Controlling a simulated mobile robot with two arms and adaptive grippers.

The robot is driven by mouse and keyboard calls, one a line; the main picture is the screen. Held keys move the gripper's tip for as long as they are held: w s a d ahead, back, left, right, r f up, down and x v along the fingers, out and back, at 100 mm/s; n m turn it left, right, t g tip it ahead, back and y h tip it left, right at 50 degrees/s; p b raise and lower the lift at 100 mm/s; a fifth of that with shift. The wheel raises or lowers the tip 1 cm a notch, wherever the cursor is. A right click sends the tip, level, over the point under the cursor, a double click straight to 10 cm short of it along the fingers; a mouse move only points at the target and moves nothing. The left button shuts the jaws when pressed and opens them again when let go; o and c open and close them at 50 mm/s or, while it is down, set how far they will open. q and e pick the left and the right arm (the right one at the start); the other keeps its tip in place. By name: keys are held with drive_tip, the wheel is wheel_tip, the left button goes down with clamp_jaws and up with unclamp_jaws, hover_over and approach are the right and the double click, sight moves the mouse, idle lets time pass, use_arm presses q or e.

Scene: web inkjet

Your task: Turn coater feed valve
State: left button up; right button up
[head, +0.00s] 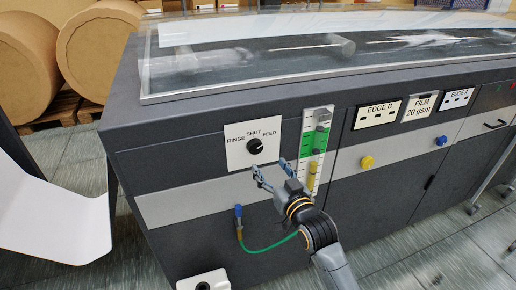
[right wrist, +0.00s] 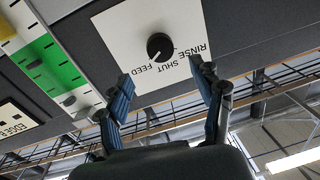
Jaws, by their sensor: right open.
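The coater feed valve is a round black knob (head: 254,146) on a white plate (head: 234,156) marked RINSE, SHUT and FEED. In the right wrist view the knob (right wrist: 160,46) shows upside down, and a small light mark on it appears to point toward the FEED word. My right gripper (head: 270,168) is open and empty, just below and right of the knob in the head view. In the right wrist view its two fingers (right wrist: 161,75) are spread on either side below the plate, apart from the knob. My left gripper is not in view.
A green and white level gauge (head: 316,150) stands close to the right of my gripper. A blue fitting with a green hose (head: 262,248) is below. A yellow knob (head: 366,162) and a blue knob (head: 441,141) sit farther right. Large brown rolls (head: 95,60) stand behind left.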

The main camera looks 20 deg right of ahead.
sight(257, 149)
drive_tip(key=w, duration=0.3)
drive_tip(key=w+p, duration=0.1)
drive_tip(key=w, duration=0.2)
drive_tip(key=w+a, duration=0.1)
drive_tip(key=w, duration=0.2)
drive_tip(key=shift+s, duration=0.1)
drive_tip(key=shift+c, duration=0.2)
drive_tip(key=c, duration=1.1)
